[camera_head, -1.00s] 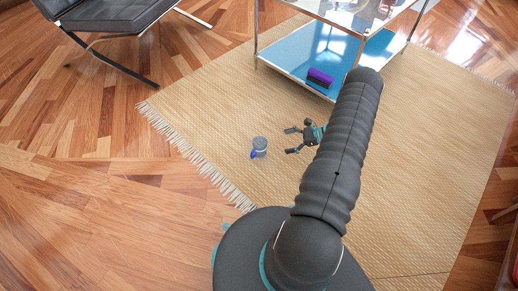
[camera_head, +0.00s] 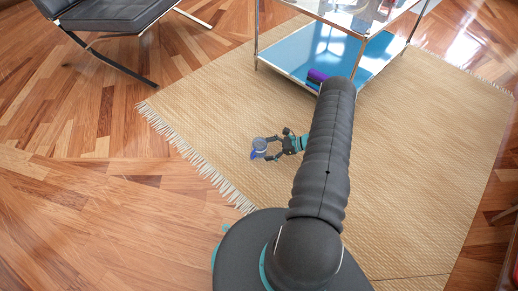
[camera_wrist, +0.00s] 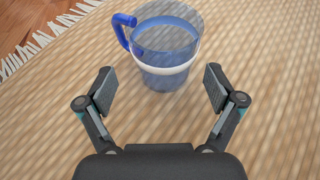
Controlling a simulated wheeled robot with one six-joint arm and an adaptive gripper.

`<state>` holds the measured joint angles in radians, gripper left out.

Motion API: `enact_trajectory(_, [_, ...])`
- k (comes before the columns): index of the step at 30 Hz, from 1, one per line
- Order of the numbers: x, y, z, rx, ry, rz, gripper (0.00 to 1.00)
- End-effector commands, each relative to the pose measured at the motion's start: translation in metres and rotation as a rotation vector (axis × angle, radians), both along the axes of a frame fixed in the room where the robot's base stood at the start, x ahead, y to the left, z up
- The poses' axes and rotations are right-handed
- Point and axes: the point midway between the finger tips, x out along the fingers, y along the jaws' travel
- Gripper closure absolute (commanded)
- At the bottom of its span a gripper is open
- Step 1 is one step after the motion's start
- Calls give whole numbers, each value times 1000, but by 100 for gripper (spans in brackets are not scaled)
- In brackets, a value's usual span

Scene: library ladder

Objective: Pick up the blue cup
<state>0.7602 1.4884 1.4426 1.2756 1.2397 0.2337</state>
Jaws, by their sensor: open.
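The blue cup (camera_head: 259,145) stands upright on the woven rug, left of my gripper. It is see-through with a pale band and a blue handle. In the wrist view the cup (camera_wrist: 166,52) is just ahead of the fingertips, with its handle toward the upper left. My gripper (camera_head: 276,148) reaches in from the right with its fingers open toward the cup. In the wrist view my gripper (camera_wrist: 160,90) is open and empty, its pads wider apart than the cup.
The rug (camera_head: 200,110) has a fringed edge (camera_head: 195,158) left of the cup, with wooden floor beyond. A glass and metal shelf unit (camera_head: 300,50) with a purple object (camera_head: 317,75) stands behind. A dark chair (camera_head: 115,18) is at the upper left.

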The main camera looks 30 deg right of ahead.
Motion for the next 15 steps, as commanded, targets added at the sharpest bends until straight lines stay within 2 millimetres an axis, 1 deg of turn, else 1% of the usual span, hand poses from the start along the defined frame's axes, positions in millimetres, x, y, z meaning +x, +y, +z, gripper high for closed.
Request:
enact_trajectory(6, [19, 22, -5, 12, -6, 5, 8])
enact_trajectory(9, [24, 31, -9, 14, -7, 3, 8])
enact_trajectory(15, [27, 34, -10, 16, -9, 1, 8])
